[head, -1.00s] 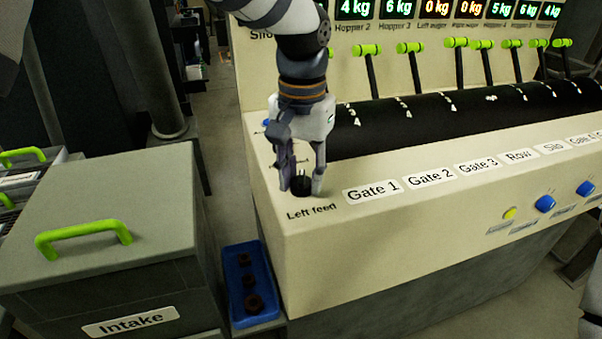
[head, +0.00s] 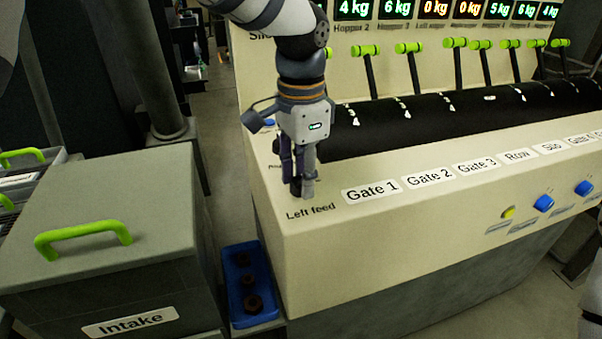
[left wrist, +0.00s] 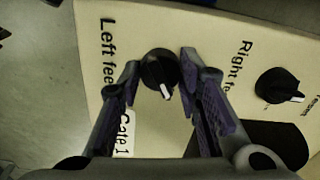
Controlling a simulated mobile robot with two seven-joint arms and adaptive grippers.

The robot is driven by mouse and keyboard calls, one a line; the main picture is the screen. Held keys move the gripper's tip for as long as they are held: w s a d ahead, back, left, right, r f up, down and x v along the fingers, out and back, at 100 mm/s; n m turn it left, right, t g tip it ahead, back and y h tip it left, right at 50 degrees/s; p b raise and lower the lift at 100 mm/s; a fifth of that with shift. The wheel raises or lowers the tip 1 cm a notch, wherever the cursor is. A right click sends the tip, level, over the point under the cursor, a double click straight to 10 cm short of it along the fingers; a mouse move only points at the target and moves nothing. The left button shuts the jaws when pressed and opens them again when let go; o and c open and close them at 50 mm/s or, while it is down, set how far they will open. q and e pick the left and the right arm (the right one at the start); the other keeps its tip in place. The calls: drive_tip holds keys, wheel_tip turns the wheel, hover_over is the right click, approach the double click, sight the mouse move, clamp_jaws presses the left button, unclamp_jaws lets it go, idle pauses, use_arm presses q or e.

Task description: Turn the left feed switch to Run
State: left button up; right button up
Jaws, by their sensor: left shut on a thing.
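The left feed switch (left wrist: 158,70) is a round black knob with a white pointer, beside the words "Left feed" on the cream console. In the left wrist view its pointer faces down the picture; I cannot read any position marks around it. My left gripper (head: 301,192) points down at the switch, with a finger on each side of it, shut on the knob. My right gripper is not in view.
A second black knob, the right feed switch (left wrist: 280,87), shows in the left wrist view. Green-tipped levers (head: 410,48) line the console behind. A grey Intake bin (head: 110,205) with a green handle and a blue tray (head: 232,304) stand left of the console.

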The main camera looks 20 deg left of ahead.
use_arm(q)
drive_tip(key=shift+f, duration=0.1)
idle(0.3)
drive_tip(key=o, duration=1.2)
wheel_tip(320, 180, up, 12)
drive_tip(key=shift+r, duration=0.1)
